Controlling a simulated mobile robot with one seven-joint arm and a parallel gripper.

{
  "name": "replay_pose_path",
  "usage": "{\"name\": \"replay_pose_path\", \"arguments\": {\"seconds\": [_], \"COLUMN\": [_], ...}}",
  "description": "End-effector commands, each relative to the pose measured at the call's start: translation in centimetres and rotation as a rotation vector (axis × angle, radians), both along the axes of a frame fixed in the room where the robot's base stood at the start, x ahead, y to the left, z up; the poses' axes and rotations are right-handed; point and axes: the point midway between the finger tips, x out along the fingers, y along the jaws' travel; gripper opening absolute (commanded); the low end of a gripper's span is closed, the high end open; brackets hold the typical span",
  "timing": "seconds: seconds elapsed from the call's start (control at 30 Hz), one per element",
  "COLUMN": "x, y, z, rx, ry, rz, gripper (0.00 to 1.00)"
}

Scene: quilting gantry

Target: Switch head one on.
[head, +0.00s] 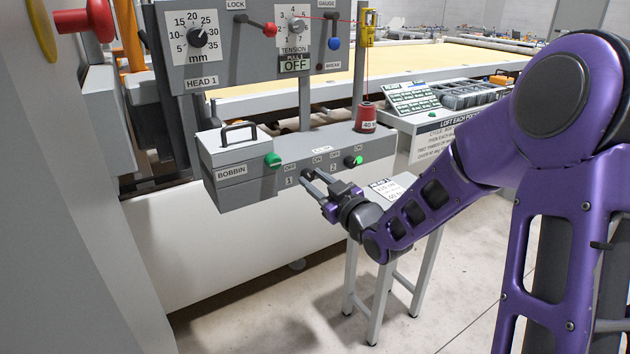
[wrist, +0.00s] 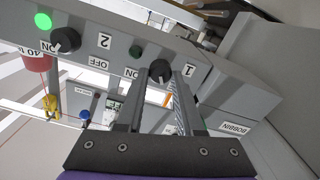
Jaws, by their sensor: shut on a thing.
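The switch for head one is a dark knob (wrist: 161,71) beside the label 1 on the grey box (head: 228,188). My gripper (head: 312,178) is at the box's front, with its two fingers closed on the knob's sides in the wrist view (wrist: 161,84). The small lamp (wrist: 135,52) by this switch is dark green and unlit. In the head view my fingers mostly hide the knob. Which way its pointer faces is hard to tell.
Switch two (wrist: 66,40) is close by, with its lamp (wrist: 43,20) lit bright green. A green bobbin knob (head: 272,160) is left of my gripper. A red thread cone (head: 366,118) stands on the box. A small stand (head: 380,262) is below my arm.

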Motion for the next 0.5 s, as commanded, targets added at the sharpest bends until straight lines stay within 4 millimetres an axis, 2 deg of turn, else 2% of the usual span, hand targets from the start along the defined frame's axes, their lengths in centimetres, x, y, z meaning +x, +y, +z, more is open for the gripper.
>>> {"name": "replay_pose_path", "arguments": {"seconds": [0.27, 0.5], "x": [0.03, 0.04], "y": [-0.01, -0.01], "z": [0.06, 0.11], "rx": [0.045, 0.175], "ry": [0.030, 0.117], "rz": [0.000, 0.000], "gripper": [0.00, 0.00]}}
